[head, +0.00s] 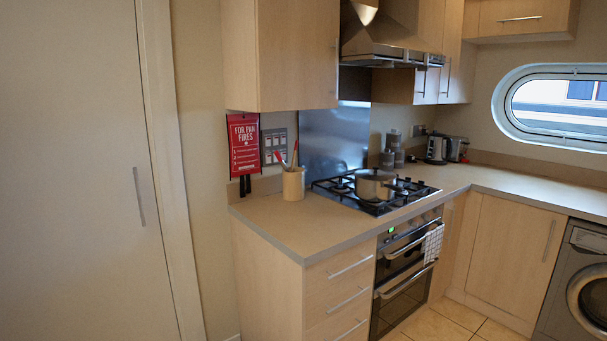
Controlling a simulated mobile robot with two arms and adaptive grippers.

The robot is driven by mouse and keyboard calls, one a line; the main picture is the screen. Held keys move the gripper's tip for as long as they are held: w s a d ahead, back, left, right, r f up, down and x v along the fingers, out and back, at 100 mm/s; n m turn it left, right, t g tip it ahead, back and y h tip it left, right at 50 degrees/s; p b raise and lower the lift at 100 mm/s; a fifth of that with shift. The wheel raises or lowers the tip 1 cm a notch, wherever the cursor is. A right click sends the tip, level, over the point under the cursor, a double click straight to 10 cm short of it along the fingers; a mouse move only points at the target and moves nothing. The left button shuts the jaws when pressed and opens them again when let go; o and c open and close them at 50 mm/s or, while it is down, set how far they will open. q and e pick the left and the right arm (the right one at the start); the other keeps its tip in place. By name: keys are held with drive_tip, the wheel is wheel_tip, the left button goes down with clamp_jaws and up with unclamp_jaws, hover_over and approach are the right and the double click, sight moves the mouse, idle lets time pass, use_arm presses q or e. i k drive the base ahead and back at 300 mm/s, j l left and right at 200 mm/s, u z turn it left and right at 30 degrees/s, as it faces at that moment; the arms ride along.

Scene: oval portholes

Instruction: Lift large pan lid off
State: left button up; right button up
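A large metal pan (374,189) stands on the black gas hob, on the worktop to the right of the picture's middle. Its lid (374,174) appears to sit on top of it, seen nearly edge-on. The lid's knob is too small to make out clearly. The pan's handle (392,188) seems to point to the right. Neither of my grippers shows in the head view.
The gas hob (345,190) is set in the worktop (290,220) above an oven (404,270). A utensil pot (293,184) stands left of the hob. An extractor hood (385,45) hangs above. The worktop's front left is clear.

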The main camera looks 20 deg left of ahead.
sight(374, 175)
drive_tip(key=i+u, duration=0.15)
drive_tip(key=u, duration=0.7)
drive_tip(key=i+l+u, duration=0.35)
drive_tip(key=l, duration=0.25)
drive_tip(key=i+l+u, duration=0.15)
drive_tip(key=i+l, duration=0.15)
drive_tip(key=i+l+u, duration=0.2)
drive_tip(key=l, duration=0.25)
drive_tip(key=i+l+u, duration=0.15)
drive_tip(key=l, duration=0.2)
